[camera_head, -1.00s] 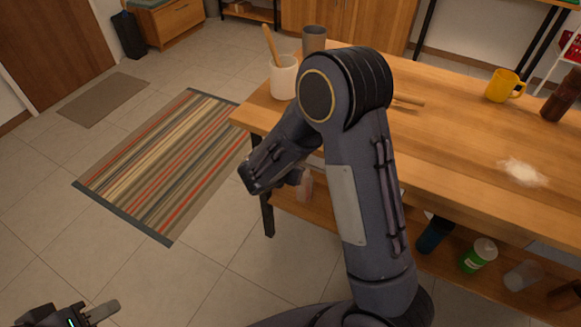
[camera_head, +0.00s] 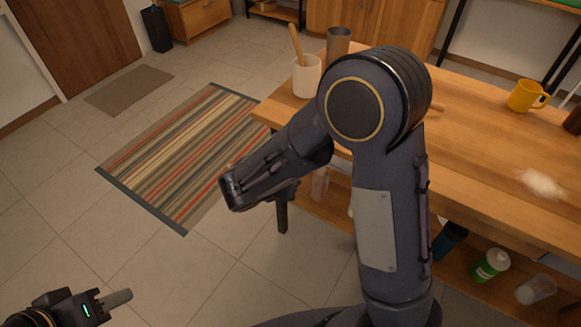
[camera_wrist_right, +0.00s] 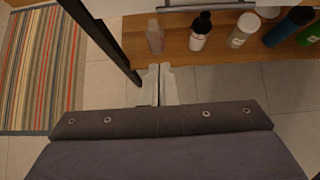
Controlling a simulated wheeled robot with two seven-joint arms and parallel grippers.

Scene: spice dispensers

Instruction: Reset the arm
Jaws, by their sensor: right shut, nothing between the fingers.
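My left gripper (camera_head: 116,299) shows at the lower left of the head view, over bare floor and well away from the table. Its finger is seen edge-on, so I cannot tell if it is open or shut. My right arm stands bent in the middle of the head view, in front of the wooden table (camera_head: 483,130), with its forearm pointing down-left. The right gripper itself is not clear there. In the right wrist view the right gripper (camera_wrist_right: 160,86) is shut and empty, its fingers together, seen against the floor and the edge of the lower shelf (camera_wrist_right: 215,57).
On the table stand a white utensil cup (camera_head: 306,78), a grey cup (camera_head: 338,42), a yellow mug (camera_head: 525,96) and a white powder pile (camera_head: 541,184). Bottles, including a green one (camera_head: 489,266), stand on the lower shelf. A striped rug (camera_head: 185,150) lies on open floor at left.

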